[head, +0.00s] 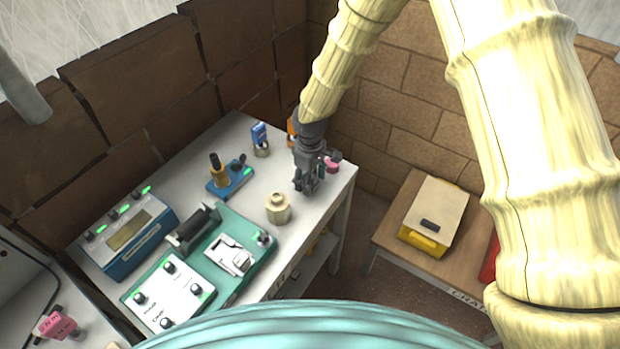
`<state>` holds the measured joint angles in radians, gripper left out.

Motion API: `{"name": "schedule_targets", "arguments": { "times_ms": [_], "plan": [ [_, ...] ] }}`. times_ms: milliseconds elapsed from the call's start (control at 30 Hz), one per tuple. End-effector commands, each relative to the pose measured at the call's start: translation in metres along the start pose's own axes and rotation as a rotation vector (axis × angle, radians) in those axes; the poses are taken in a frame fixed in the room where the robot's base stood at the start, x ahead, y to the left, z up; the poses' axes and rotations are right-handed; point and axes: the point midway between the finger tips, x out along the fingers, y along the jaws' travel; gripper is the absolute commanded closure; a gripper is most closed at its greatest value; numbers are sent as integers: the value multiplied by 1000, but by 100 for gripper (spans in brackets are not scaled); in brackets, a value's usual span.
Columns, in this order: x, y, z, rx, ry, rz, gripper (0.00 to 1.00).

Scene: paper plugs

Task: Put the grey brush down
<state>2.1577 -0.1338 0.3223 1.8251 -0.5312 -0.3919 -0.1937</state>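My gripper (304,186) is dark grey and points down over the right end of the white table (345,180), near its back. It is small in the head view, and I cannot tell whether its fingers are open or shut. I cannot clearly make out a grey brush. Grey parts at the fingertips blend together, so a brush held there cannot be told from the gripper. A pink object (333,164) shows just right of the gripper, and an orange one (291,131) is partly hidden behind it.
A round beige pot (277,208) stands left of my gripper. A blue stand (230,177), a blue bottle-like item (260,138), a green machine (258,262) and a blue box (125,240) share the table. A yellow case (437,208) lies on the wooden side table (393,226).

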Motion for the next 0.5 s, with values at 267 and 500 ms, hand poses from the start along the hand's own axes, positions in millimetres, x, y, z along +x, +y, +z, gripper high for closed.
{"name": "schedule_targets", "arguments": {
  "times_ms": [267,500],
  "plan": [
    [-13,1,0,1,2,1,43],
    [-45,1,0,2,3,2,43]
  ]
}}
